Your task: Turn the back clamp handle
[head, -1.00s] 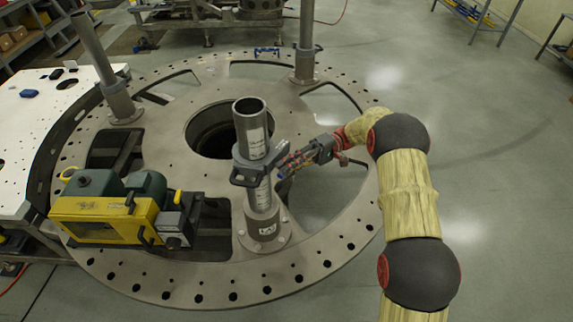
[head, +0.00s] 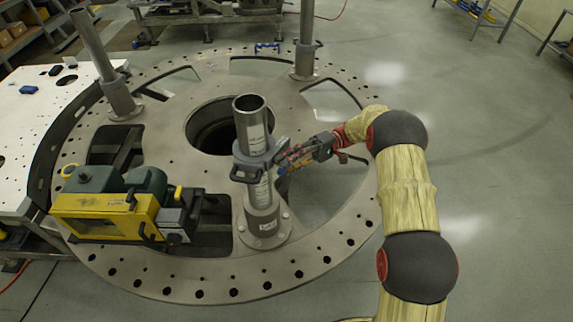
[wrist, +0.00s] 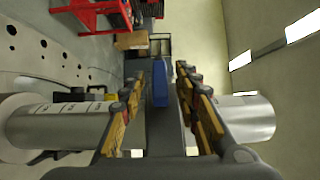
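The post runs sideways behind the fingers there. In the head view, the fingers partly hide the clamp's right side, and whether they touch it is unclear.
The post stands on a large round plate (head: 190,284) with holes and cut-outs. A yellow and green machine (head: 110,212) is on its left. Two other posts (head: 96,50) (head: 306,40) stand farther back. Open floor (head: 470,150) lies to the right.

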